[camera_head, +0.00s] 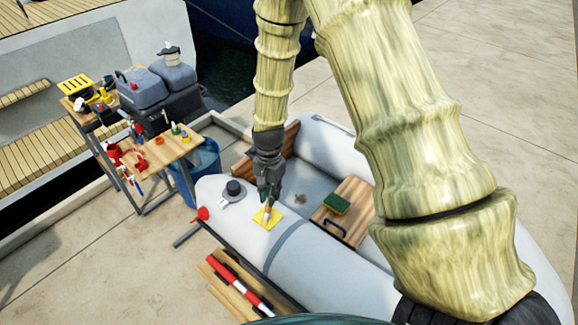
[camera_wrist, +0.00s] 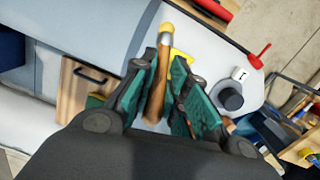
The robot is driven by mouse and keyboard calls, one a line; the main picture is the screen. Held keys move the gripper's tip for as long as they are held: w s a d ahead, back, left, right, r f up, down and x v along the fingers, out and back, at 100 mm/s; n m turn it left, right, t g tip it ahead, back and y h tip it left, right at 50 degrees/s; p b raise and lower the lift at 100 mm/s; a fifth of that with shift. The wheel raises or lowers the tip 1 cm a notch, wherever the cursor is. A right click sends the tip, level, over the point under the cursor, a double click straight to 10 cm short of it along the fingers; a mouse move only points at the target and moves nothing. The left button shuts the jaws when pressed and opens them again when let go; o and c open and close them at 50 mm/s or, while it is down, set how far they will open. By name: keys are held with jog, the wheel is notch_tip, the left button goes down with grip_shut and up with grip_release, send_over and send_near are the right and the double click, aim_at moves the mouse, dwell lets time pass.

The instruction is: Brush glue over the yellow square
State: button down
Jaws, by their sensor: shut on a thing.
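The yellow square (camera_head: 273,220) lies on the grey inflatable boat's tube (camera_head: 300,262); in the wrist view only part of it (camera_wrist: 181,54) shows beside the brush. My gripper (camera_head: 267,198) is over the square, pointing down. It is shut on a brush with a wooden handle (camera_wrist: 152,95) and a metal collar. The brush tip (camera_head: 267,214) is at the square in the head view; I cannot tell whether it touches. In the wrist view the gripper's green-padded fingers (camera_wrist: 160,100) stand on both sides of the handle.
A black round pot (camera_head: 235,188) with a white label stands on the tube left of the square, near a red valve (camera_head: 202,213). A green-yellow sponge (camera_head: 337,204) lies on the wooden seat (camera_head: 350,193). A tool table (camera_head: 158,152) stands left.

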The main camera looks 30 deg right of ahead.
jog(key=shift+d+r+m+t+p, duration=0.5)
jog(key=shift+d+r+m+p, duration=1.15)
jog(key=shift+d+m, duration=2.35)
jog(key=f+b, duration=0.2)
jog(key=w+f+b, duration=0.1)
jog(key=b, duration=0.1)
jog(key=shift+a+f+b, duration=0.2)
jog(key=shift+f+b, duration=0.1)
jog(key=shift+f, duration=0.1)
jog(key=shift+s+a, duration=0.1)
